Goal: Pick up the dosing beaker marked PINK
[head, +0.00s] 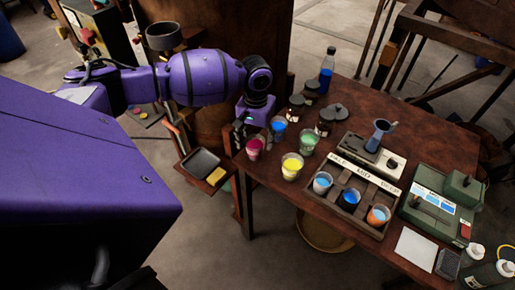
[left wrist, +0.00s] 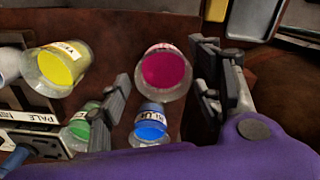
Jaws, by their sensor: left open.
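The beaker of pink liquid (head: 254,149) stands upright at the left edge of the brown table, left of the blue and yellow beakers. In the left wrist view the pink beaker (left wrist: 164,72) is seen from above, between and beyond the finger lines; its label is not readable. My left gripper (head: 241,132) is just above and behind the pink beaker, open, with its jaws pointing down. In the left wrist view my left gripper (left wrist: 158,98) shows its two fingers spread apart with nothing held. I cannot tell whether a finger touches the beaker. My right gripper is not in view.
Blue (head: 278,125), yellow (head: 291,167) and green (head: 308,143) beakers stand close by. A rack (head: 335,183) holds several cups. Dark jars (head: 325,122) and a bottle (head: 326,72) stand behind. A tray (head: 202,160) with a yellow sponge lies off the table's left side.

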